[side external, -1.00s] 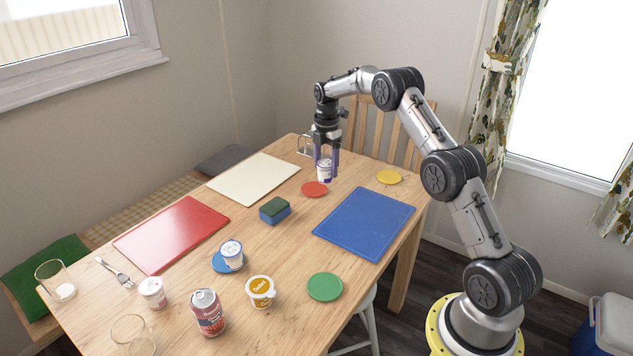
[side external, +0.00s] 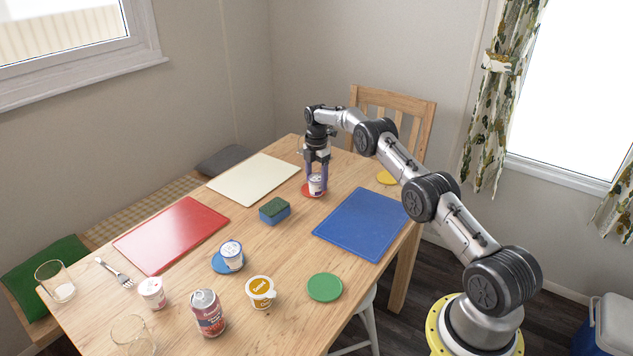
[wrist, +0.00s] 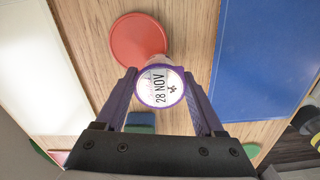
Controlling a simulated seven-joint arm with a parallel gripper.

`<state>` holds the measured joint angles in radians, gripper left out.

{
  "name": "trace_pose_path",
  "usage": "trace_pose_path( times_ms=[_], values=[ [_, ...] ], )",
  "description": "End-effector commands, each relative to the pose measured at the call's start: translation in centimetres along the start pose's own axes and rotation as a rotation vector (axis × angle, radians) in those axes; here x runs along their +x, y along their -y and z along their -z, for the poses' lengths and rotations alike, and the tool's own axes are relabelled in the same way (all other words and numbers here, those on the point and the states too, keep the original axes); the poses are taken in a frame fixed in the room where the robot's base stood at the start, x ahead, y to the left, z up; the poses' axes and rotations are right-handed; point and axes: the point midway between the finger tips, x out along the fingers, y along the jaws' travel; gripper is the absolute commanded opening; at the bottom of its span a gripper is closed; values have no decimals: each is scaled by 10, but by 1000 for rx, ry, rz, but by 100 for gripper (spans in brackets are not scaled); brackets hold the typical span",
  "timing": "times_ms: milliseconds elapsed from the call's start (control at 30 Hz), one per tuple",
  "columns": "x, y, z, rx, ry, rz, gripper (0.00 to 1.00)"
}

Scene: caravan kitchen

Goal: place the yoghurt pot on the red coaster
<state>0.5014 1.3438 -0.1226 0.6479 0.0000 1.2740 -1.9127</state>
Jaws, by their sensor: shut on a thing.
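My gripper (side external: 317,187) is shut on a small white yoghurt pot (side external: 317,182). The pot is upright, with a purple-rimmed lid marked "28 NOV" in the wrist view (wrist: 160,86). The red coaster (side external: 306,190) lies flat on the table, partly hidden behind the pot and fingers in the side view. In the wrist view the red coaster (wrist: 137,38) shows just beyond the pot and a little left, its near right edge covered by the pot. I cannot tell whether the pot's base touches anything.
A blue board (side external: 364,223) lies right of the coaster and a cream board (side external: 253,179) left. A sponge (side external: 274,210) sits nearer the camera. A yellow coaster (side external: 386,178) is behind. Another pot (side external: 231,254) stands on a blue coaster; a can (side external: 207,313) stands in front.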

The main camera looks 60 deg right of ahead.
Motion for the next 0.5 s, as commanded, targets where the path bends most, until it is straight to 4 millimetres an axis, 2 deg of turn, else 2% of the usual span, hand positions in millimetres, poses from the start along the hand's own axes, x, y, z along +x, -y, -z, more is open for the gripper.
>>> trace_pose_path(
  times_ms=[100,467,500],
  values=[
    [8,0,0,0,1,-3,8],
    [12,0,0,0,1,-3,8],
    [12,0,0,0,1,-2,76]
  ],
)
